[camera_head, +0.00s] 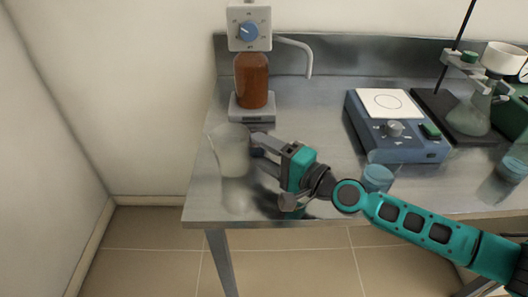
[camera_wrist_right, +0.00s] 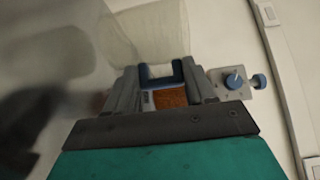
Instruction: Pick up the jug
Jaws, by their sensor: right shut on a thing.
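The jug (camera_head: 231,157), a pale translucent vessel, is upright at the left end of the steel bench. Its pale wall (camera_wrist_right: 145,30) also fills the upper middle of the right wrist view. My right gripper (camera_head: 258,150) reaches it from the right and is shut on its handle side. The fingers (camera_wrist_right: 163,85) hide most of the handle; blue parts show between them. I cannot tell whether the jug's base touches the bench. My left gripper is not in view.
A brown bottle (camera_head: 252,80) with a blue-knobbed dispenser stands on a scale (camera_head: 252,108) behind the jug. A blue hotplate device (camera_head: 398,135) is to the right. The bench's left edge is close to the jug.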

